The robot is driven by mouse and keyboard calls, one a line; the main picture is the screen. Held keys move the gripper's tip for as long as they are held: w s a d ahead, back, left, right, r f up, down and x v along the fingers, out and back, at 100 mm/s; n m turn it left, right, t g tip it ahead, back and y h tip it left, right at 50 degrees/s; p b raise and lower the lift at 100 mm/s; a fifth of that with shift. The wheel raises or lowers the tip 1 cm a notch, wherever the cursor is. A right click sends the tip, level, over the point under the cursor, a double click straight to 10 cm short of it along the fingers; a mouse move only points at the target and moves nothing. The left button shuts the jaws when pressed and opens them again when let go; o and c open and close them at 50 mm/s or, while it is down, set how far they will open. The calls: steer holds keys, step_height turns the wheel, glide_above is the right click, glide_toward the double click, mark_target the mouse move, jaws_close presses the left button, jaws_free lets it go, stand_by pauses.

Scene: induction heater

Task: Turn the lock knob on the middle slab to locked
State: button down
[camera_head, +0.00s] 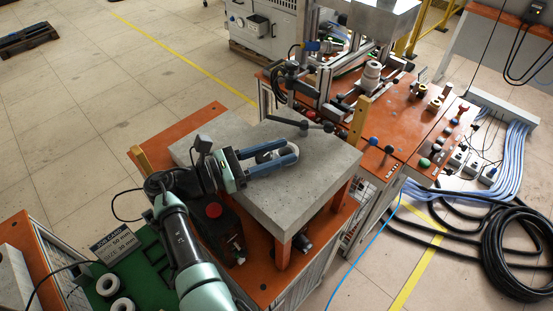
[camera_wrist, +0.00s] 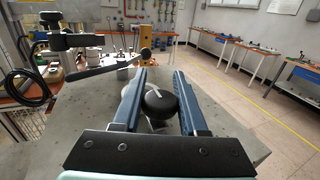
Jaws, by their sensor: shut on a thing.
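The middle slab is a thick grey stone-like block (camera_head: 325,180) on orange legs; its top also fills the lower part of the wrist view (camera_wrist: 75,125). The lock knob (camera_wrist: 158,104) is black and round with a pale line on top, seen between my two blue fingers in the wrist view. My gripper (camera_head: 287,153) lies low over the slab's top in the head view and also shows in the wrist view (camera_wrist: 160,78). Its fingers are shut on the knob, one on each side. In the head view the fingers largely hide the knob. I cannot read any lock marking.
A black lever handle with ball ends (camera_head: 302,123) stands at the slab's back edge, close to my fingers. A wooden post (camera_head: 358,122) rises beside it. An orange machine table (camera_head: 405,120) with buttons is behind. A red button (camera_head: 214,210) sits near my arm.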

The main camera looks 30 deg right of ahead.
steer(key=shift+r, duration=0.2)
stand_by(0.3)
steer(key=c, duration=0.5)
jaws_free()
steer(key=shift+f, duration=0.1)
steer(key=shift+a+f+b, duration=0.15)
steer(key=shift+a+b, duration=0.25)
steer(key=shift+a, duration=0.15)
steer(key=a+b, duration=0.1)
steer(key=a, duration=0.3)
steer(key=a+b, duration=0.2)
steer(key=a, duration=0.2)
steer(key=a+b, duration=0.1)
steer(key=a, duration=0.2)
steer(key=shift+w+a, duration=0.4)
